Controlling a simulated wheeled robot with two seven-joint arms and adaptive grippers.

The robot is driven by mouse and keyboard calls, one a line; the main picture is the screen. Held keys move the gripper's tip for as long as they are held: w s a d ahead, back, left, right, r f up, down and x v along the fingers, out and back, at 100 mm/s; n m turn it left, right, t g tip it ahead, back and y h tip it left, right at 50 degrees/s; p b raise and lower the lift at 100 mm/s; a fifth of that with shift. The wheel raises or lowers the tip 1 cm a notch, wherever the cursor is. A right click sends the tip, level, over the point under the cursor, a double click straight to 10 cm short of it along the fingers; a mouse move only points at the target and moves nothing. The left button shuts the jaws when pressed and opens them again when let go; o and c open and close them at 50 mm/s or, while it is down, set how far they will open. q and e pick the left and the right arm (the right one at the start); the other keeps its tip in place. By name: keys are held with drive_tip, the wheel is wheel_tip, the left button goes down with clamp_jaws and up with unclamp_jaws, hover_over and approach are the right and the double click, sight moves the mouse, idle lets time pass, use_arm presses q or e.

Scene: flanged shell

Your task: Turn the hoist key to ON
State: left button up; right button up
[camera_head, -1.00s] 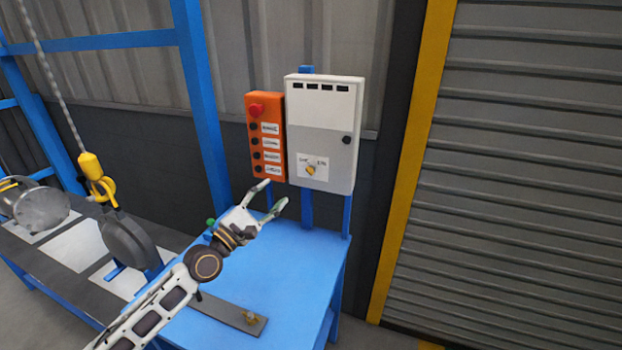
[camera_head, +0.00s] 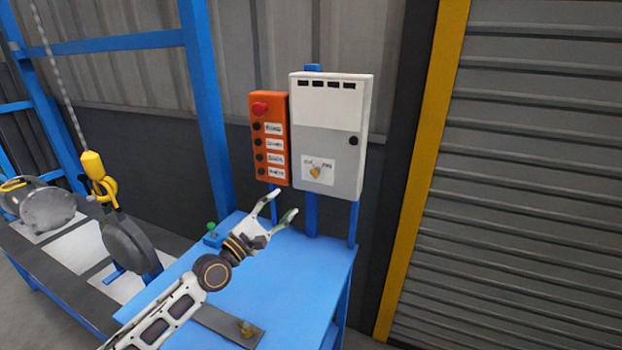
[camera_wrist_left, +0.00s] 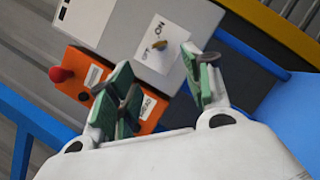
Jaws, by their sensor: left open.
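The hoist key (camera_head: 315,172) is a small yellow key on a white label low on the door of a grey-and-white control box (camera_head: 334,120). In the left wrist view the key (camera_wrist_left: 159,44) sits on the label between the printed words OFF and ON; its exact angle is hard to tell. My left gripper (camera_head: 283,204) is open and empty, below and left of the key in the head view, apart from the box. In the left wrist view its green-padded fingers (camera_wrist_left: 158,75) are spread, with the key beyond the gap. My right gripper is out of view.
An orange button panel (camera_head: 269,138) with a red knob (camera_head: 260,109) is beside the box. A yellow hoist hook (camera_head: 96,170) hangs left.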

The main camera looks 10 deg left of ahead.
use_arm(q)
drive_tip(key=p, duration=0.2)
approach(313, 175)
drive_tip(key=shift+w+d, duration=0.65)
drive_tip(key=shift+w, duration=1.1)
drive_tip(key=shift+w+d+r, duration=0.15)
drive_tip(key=shift+w+r, duration=0.15)
drive_tip(key=shift+r, duration=0.1)
drive_tip(key=shift+x, duration=1.65)
drive_tip(key=shift+w+d+r+p, duration=0.2)
drive_tip(key=shift+w+p, duration=0.1)
drive_tip(key=shift+w, duration=0.15)
drive_tip(key=shift+w+d, duration=0.15)
drive_tip(key=shift+w, duration=0.1)
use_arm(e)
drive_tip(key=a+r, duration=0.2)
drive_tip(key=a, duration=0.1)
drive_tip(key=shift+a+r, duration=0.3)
